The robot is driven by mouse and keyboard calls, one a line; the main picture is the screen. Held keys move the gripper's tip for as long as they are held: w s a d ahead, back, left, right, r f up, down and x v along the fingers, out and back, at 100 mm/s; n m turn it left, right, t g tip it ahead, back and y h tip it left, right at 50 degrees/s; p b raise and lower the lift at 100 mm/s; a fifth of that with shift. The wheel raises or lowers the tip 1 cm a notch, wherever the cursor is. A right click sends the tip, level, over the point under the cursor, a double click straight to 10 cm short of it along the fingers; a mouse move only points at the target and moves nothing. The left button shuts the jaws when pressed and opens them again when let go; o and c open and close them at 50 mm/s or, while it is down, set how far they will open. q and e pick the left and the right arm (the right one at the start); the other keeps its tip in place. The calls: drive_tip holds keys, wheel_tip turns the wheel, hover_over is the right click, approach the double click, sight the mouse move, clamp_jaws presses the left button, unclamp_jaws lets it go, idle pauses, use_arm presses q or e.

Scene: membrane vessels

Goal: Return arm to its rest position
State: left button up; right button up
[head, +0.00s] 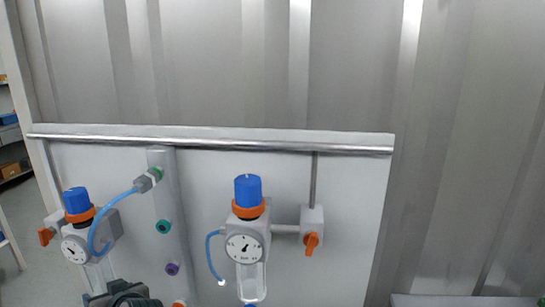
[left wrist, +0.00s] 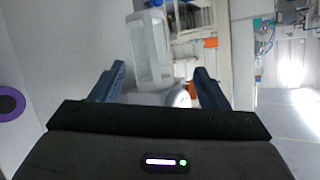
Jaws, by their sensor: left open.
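My left gripper (head: 122,296) shows as a dark shape at the bottom edge of the head view, in front of the lower part of the left regulator (head: 77,225). In the left wrist view my left gripper (left wrist: 158,84) is open, its two dark fingers apart. A clear vessel (left wrist: 150,48) shows beyond and between the fingertips; I cannot tell whether they touch it. The left regulator has a blue knob, an orange ring and a round gauge. My right gripper is not in view.
A white panel (head: 330,240) with a metal top rail carries a second regulator (head: 247,225), an orange-handled valve (head: 311,240) and a grey manifold (head: 165,210) with coloured ports. A blue hose (head: 110,213) joins the left regulator to the manifold. Shelves stand at far left.

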use_arm(q)
drive_tip(key=s+d+f+m+g+h, duration=0.1)
drive_tip(key=s+d+f+m+h, duration=0.15)
drive_tip(key=s+f, duration=0.45)
drive_tip(key=s+d+f+m+g+h, duration=0.1)
drive_tip(key=s+d+f+m+h, duration=0.15)
drive_tip(key=s+f, duration=0.45)
drive_tip(key=s+d+f+m+g+h, duration=0.1)
drive_tip(key=s+d+f+m+h, duration=0.15)
drive_tip(key=s, duration=0.45)
drive_tip(key=s+d+f+m+g+h, duration=0.1)
drive_tip(key=s+d+f+g+h, duration=0.2)
drive_tip(key=s, duration=0.5)
drive_tip(key=s+a+x, duration=0.1)
drive_tip(key=s+x, duration=0.1)
drive_tip(key=x, duration=1.2)
drive_tip(key=s+a+f+x, duration=0.1)
drive_tip(key=s+x, duration=0.2)
drive_tip(key=x, duration=1.2)
drive_tip(key=s+a+f+g, duration=0.1)
drive_tip(key=s+f, duration=1.8)
drive_tip(key=f, duration=0.1)
drive_tip(key=shift+a+f, duration=0.2)
drive_tip(key=shift+f, duration=0.2)
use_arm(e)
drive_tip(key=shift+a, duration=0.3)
